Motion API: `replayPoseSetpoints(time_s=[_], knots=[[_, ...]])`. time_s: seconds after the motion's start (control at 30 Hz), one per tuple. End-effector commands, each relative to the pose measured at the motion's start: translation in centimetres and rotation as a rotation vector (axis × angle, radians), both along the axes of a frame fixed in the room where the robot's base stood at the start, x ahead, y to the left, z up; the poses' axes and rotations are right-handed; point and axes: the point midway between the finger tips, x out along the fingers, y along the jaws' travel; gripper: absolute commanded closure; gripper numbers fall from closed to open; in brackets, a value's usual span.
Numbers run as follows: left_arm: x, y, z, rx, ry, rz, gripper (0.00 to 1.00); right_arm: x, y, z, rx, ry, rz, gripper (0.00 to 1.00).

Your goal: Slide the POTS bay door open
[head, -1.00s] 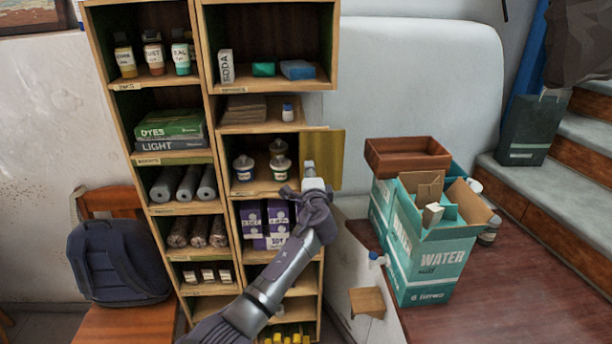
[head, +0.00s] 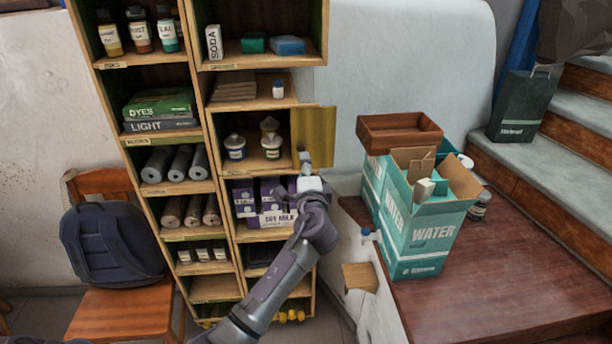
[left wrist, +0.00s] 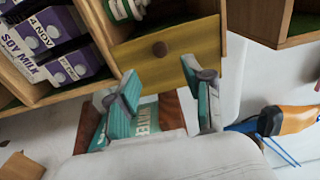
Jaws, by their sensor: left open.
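The POTS bay door is a yellow panel (head: 316,135) that sticks out past the right side of the shelf in the head view. Several small pots (head: 271,147) show in the bay to its left, which is uncovered there. My left gripper (head: 304,160) is at the door's lower left corner in the head view. In the left wrist view its fingers (left wrist: 165,98) are spread, with nothing between them. I see no contact with the knob. My right gripper is not in view.
Purple milk cartons (head: 265,195) fill the bay below. Teal water boxes (head: 420,230) and a brown tray (head: 400,130) stand right of the shelf. A chair with a backpack (head: 105,240) stands at left. Wall space right of the door is clear.

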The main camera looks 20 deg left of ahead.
Motion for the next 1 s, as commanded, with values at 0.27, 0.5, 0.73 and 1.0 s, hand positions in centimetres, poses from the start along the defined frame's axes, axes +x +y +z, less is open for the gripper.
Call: replayPoseSetpoints(time_s=[0.27, 0.5, 0.73, 1.0], knots=[[-2.6, -1.5, 0.0, 0.000, 0.000, 0.000, 0.49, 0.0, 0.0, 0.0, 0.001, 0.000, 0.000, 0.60], [-2.7, -1.6, 0.0, 0.000, 0.000, 0.001, 0.49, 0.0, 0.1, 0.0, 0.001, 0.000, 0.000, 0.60], [-2.7, -1.6, 0.0, 0.000, 0.000, 0.001, 0.49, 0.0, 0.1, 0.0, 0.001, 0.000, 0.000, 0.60], [-2.7, -2.3, -7.7, -0.083, 0.116, -0.052, 0.49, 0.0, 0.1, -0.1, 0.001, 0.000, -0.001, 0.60]])
